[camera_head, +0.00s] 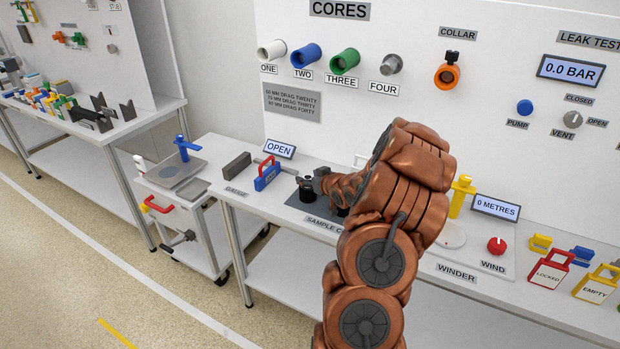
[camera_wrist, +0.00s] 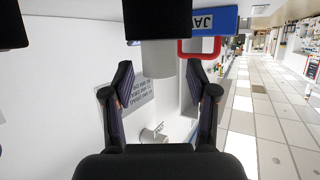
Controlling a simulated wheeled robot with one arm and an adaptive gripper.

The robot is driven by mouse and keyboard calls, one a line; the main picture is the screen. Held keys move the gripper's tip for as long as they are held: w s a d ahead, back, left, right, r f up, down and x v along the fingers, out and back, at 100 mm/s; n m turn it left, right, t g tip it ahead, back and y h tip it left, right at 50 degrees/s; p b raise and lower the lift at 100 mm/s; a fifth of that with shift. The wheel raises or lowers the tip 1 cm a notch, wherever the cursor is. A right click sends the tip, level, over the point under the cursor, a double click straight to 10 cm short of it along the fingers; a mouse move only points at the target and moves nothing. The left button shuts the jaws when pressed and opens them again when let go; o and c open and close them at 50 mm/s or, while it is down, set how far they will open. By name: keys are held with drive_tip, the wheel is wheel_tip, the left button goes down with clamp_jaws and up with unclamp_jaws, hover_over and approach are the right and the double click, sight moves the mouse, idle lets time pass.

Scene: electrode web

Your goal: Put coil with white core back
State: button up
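My gripper (camera_head: 318,184) is low over the dark mat (camera_head: 292,202) labelled "SAMPLE C…", the rest of the label hidden by my arm. In the wrist view its two fingers (camera_wrist: 168,92) are apart. A light grey-white core (camera_wrist: 166,66) with a black coil (camera_wrist: 165,22) around it stands out between and ahead of the fingertips, with gaps on both sides. A black coil (camera_head: 307,193) shows beside my gripper in the head view. Another dark coil (camera_head: 340,210) is mostly hidden behind my arm. I cannot tell the core colours there.
Another black coil (camera_wrist: 20,25) fills the wrist view's corner. A blue gauge (camera_head: 267,175) stands left of the mat. The board above carries a white core (camera_head: 272,50) labelled ONE, with blue, green and grey ones beside it. The winder (camera_head: 450,235) is right of my arm.

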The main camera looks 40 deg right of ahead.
drive_tip(key=shift+r, duration=0.15)
drive_tip(key=shift+s+r, duration=0.2)
drive_tip(key=shift+s, duration=0.2)
drive_tip(key=b+v, duration=0.2)
drive_tip(key=v, duration=0.9)
drive_tip(key=shift+a, duration=0.15)
